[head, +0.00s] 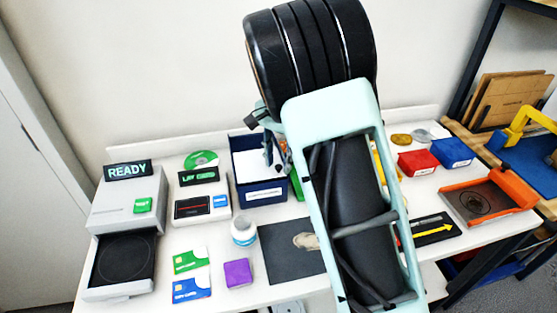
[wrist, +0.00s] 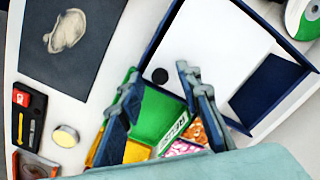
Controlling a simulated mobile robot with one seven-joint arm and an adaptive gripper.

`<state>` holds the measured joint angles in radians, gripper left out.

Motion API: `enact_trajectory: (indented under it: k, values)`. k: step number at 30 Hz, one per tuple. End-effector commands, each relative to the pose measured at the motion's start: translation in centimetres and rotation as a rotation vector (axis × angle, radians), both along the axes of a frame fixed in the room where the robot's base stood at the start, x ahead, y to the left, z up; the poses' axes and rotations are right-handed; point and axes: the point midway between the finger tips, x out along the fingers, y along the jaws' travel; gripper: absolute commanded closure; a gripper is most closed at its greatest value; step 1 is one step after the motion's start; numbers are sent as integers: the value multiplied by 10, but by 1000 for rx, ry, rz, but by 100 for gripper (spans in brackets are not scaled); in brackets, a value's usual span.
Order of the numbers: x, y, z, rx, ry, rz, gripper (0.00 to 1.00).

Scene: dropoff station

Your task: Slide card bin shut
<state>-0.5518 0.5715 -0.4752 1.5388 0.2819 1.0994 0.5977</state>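A dark blue bin (head: 262,193), which looks like the card bin, stands at the back of the table, left of my arm. A flat white panel (wrist: 215,50) with a small black knob (wrist: 160,75) covers most of its top in the wrist view. A dark blue uncovered section (wrist: 266,90) shows at the panel's right. My gripper (wrist: 158,71) is open, with its two fingers apart. The knob appears between the fingertips; I cannot tell whether they touch it. In the head view my gripper (head: 276,158) is over the bin's right side, partly hidden by my arm.
A green box (wrist: 155,115) with a label sits beside the bin. A READY machine (head: 125,205), a card reader (head: 202,205), a white jar (head: 243,232) and a dark mat (head: 285,262) are nearby. Red (head: 418,162) and blue boxes (head: 452,153) stand right of my arm.

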Motion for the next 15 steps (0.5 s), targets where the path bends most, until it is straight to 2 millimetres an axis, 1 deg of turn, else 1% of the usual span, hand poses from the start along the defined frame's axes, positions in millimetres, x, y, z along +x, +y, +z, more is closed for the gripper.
enact_trajectory:
  k: [1,8,15]
  values:
    - [0,0,0,0,0,0,74]
    - [0,0,0,0,0,0,100]
    - [0,0,0,0,0,0,100]
